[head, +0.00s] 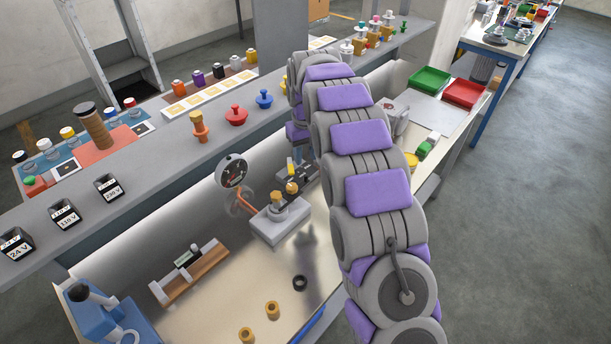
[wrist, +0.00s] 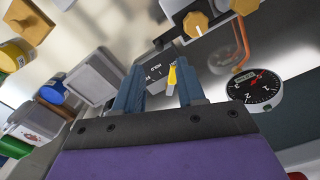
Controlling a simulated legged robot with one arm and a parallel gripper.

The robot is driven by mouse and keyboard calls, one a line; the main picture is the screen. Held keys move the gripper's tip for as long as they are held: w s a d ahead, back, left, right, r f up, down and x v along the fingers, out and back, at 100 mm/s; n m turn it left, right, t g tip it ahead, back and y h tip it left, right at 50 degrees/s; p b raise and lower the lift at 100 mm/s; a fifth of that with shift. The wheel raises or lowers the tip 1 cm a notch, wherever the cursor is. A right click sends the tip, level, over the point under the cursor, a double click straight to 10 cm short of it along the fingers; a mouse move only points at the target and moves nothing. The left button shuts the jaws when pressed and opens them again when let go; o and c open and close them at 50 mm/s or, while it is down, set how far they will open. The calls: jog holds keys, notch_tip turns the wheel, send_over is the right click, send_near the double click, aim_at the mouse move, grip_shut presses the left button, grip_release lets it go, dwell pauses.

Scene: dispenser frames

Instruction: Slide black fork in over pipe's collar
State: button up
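My gripper (wrist: 158,92) shows in the wrist view with its two blue-grey fingers apart. Between and beyond them are a black box (wrist: 155,70) with white lettering and a small yellow-and-white lever (wrist: 172,78), nearer the right finger. I cannot tell whether a finger touches it. In the head view, the yellow lever (head: 290,166) stands just left of my arm, which hides much of that spot. A copper-orange pipe (head: 240,204) hangs by a round gauge (head: 232,172); both also show in the wrist view, pipe (wrist: 239,42) and gauge (wrist: 255,90). I cannot clearly make out the black fork or the collar.
A grey block with a brass knob (head: 279,225) stands right of the pipe. A black ring (head: 300,283) and brass rings (head: 272,309) lie on the bench. A shelf (head: 150,160) with colored knobs runs behind. Green (head: 429,78) and red (head: 464,93) trays are right of my arm.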

aim_at(306, 175)
notch_tip(306, 175, down, 8)
jog(key=shift+f+b, duration=0.1)
jog(key=shift+b, duration=0.7)
jog(key=shift+c, duration=0.4)
grip_shut()
